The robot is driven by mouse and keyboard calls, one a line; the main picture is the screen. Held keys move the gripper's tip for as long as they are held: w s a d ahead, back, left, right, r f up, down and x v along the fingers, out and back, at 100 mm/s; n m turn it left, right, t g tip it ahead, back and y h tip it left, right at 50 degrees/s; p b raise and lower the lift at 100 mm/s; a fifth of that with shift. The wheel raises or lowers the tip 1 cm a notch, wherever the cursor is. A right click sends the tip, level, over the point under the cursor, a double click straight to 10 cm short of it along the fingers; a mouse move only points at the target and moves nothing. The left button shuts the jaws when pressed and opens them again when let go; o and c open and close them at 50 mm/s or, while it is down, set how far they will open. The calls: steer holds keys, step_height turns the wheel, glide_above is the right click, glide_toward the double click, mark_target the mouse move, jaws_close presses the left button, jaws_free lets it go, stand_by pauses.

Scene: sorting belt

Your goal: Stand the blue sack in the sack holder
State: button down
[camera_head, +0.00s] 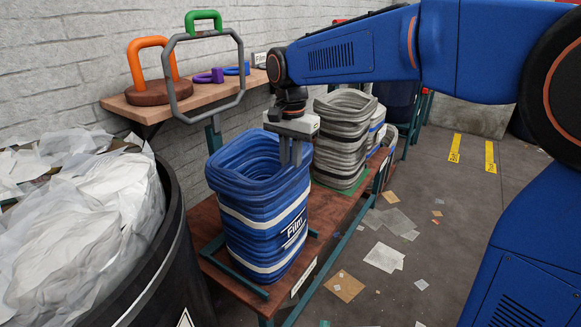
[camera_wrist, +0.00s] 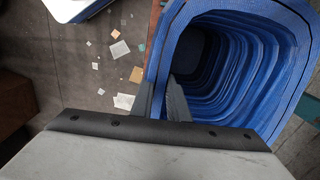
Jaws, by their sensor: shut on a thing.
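The blue sack (camera_head: 262,215), banded in white and labelled "Film", stands upright and open-mouthed on the brown bench. My gripper (camera_head: 291,155) is shut on its right rim, with one finger inside the mouth and one outside. The wrist view shows the sack's rim (camera_wrist: 290,95) and hollow inside, with the sack wall between my fingers (camera_wrist: 163,97). What looks like the sack holder has teal base rails (camera_head: 236,277) beside the sack's foot, a teal post and a raised grey hoop (camera_head: 241,70) behind. The sack hides much of the base; I cannot tell whether its bottom rests there.
A stack-like grey sack (camera_head: 340,140) stands just behind on the bench. A black bin (camera_head: 160,270) full of white film is at left. A shelf (camera_head: 130,107) holds coloured handled weights. Paper scraps (camera_head: 384,257) litter the open floor at right.

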steer(key=c, duration=1.7)
jaws_free()
step_height(320, 180, up, 12)
steer(key=s+d+f+n+t, duration=0.1)
steer(key=s+d+f+n, duration=0.15)
steer(key=s+d, duration=0.45)
steer(key=s+d+f+n+t, duration=0.1)
steer(key=s+d+f, duration=0.2)
steer(key=s+d, duration=0.35)
steer(key=s+d+f+n+t, duration=0.1)
steer(key=s+d+f, duration=0.2)
steer(key=s+f, duration=0.1)
steer(key=s+d+f+n+t, duration=0.1)
steer(key=s+d+f, duration=0.3)
steer(key=f, duration=0.1)
steer(key=s+d+f+n, duration=0.1)
steer(key=s+d+f, duration=0.2)
steer(key=s+f, duration=0.1)
steer(key=shift+s+d+f+n+t, duration=0.25)
steer(key=shift+s+f+n+t, duration=0.15)
steer(key=shift+f, duration=0.25)
